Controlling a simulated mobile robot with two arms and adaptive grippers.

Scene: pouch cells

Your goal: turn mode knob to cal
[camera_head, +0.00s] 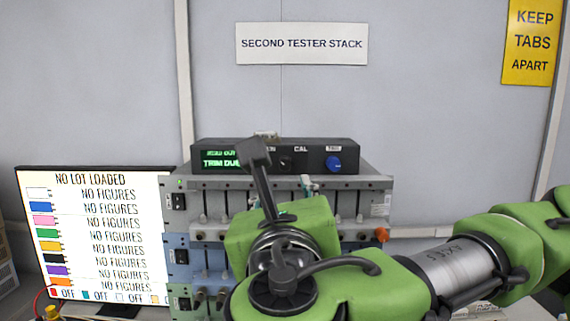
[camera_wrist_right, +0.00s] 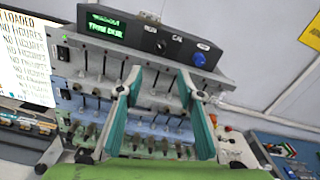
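The mode knob is a small black knob (camera_head: 286,163) on the front of a dark box (camera_head: 310,150), between a part-covered label and the CAL label. In the right wrist view the knob (camera_wrist_right: 161,46) sits between RUN and CAL; which way it points is too small to tell. My right gripper (camera_head: 280,195) is in front of the tester stack, below the knob. My left gripper is not in view.
A blue TRIM knob (camera_head: 333,163) is right of the mode knob. The box's green display (camera_head: 221,158) reads TRIM DUE. The box stands on the tester stack (camera_head: 378,200), which has several levers. A screen (camera_head: 100,235) stands left. An orange knob (camera_head: 382,234) juts out right.

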